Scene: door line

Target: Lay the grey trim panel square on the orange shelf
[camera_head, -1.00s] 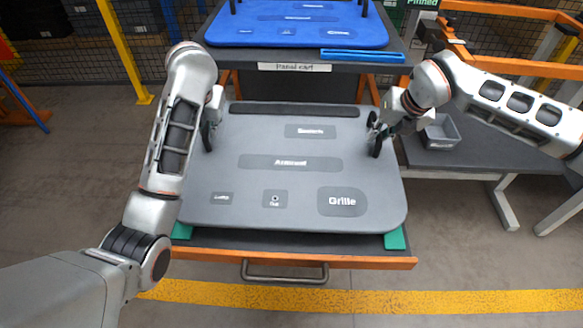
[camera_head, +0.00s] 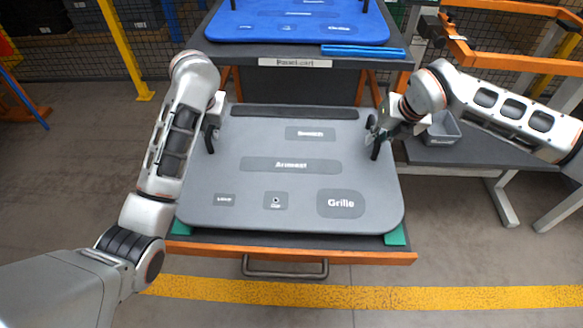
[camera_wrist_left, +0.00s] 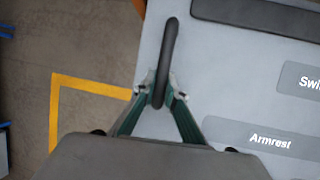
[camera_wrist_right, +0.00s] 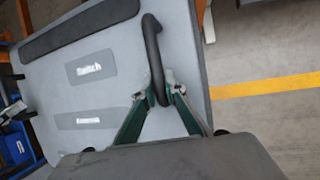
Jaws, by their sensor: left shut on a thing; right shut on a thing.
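The grey trim panel (camera_head: 255,178) lies flat over the orange shelf (camera_head: 350,257) of the cart, with labelled patches on it. I cannot tell whether it touches the shelf's green corner pieces (camera_head: 395,237) or hangs just above them. My left gripper (camera_head: 211,135) is shut on the black handle at the panel's left edge, and the handle also shows in the left wrist view (camera_wrist_left: 168,50). My right gripper (camera_head: 376,140) is shut on the black handle at the right edge, seen in the right wrist view (camera_wrist_right: 152,50). The panel's outline looks nearly square to the shelf front.
A blue panel (camera_head: 300,25) lies on the cart's upper deck, with a blue bar (camera_head: 362,51) at its front edge. A grey bin (camera_head: 442,128) stands on a side table (camera_head: 480,153) at right. A metal handle (camera_head: 285,268) juts from the shelf front.

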